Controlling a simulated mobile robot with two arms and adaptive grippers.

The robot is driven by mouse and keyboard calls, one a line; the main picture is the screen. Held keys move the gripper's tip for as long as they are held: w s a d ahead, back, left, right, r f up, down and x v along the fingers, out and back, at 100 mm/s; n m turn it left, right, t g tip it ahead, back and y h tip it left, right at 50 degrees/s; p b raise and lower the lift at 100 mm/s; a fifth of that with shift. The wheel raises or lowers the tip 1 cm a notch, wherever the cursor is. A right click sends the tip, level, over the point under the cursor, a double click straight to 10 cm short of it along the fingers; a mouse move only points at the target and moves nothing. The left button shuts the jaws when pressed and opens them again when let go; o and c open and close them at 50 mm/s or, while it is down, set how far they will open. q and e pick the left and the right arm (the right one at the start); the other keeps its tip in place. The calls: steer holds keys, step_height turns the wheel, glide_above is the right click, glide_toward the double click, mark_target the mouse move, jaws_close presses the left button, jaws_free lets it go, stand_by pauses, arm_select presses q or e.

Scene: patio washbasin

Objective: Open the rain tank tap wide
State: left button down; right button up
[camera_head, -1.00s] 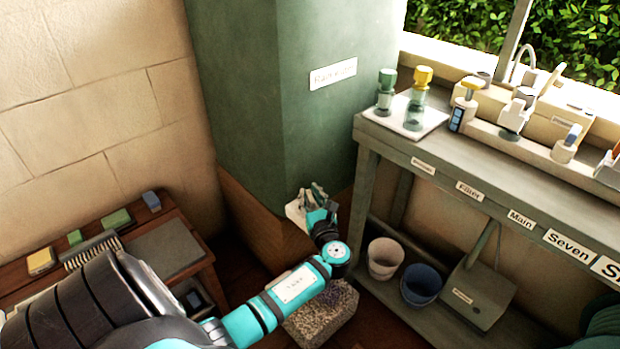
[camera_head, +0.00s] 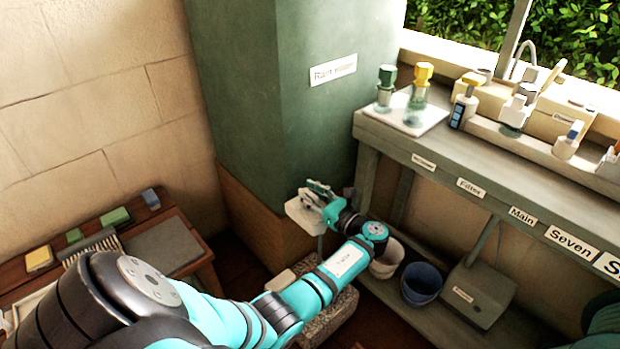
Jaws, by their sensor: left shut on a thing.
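The rain tank (camera_head: 240,90) is a tall green box with a white label (camera_head: 333,70) whose text starts with "Rain". At its foot a pale tap fitting (camera_head: 303,216) sticks out near the lower front corner. My left gripper (camera_head: 318,192) is at this fitting, shut on a part of it. The arm and fingers hide most of the tap, so I cannot tell how far its handle is turned. My right gripper is not in view; only a piece of my right arm shows at the lower right edge.
A rough stone block (camera_head: 335,318) lies under the tap. A white bucket (camera_head: 386,258) and a blue bucket (camera_head: 421,284) stand right of my arm, under the bench (camera_head: 430,150). A low wooden table (camera_head: 185,225) with sponges stands at left.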

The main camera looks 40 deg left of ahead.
arm_select(q)
steer(key=c, duration=1.3)
jaws_free()
steer(key=shift+o, duration=0.2)
steer(key=d, duration=1.2)
steer(key=shift+s, duration=0.45)
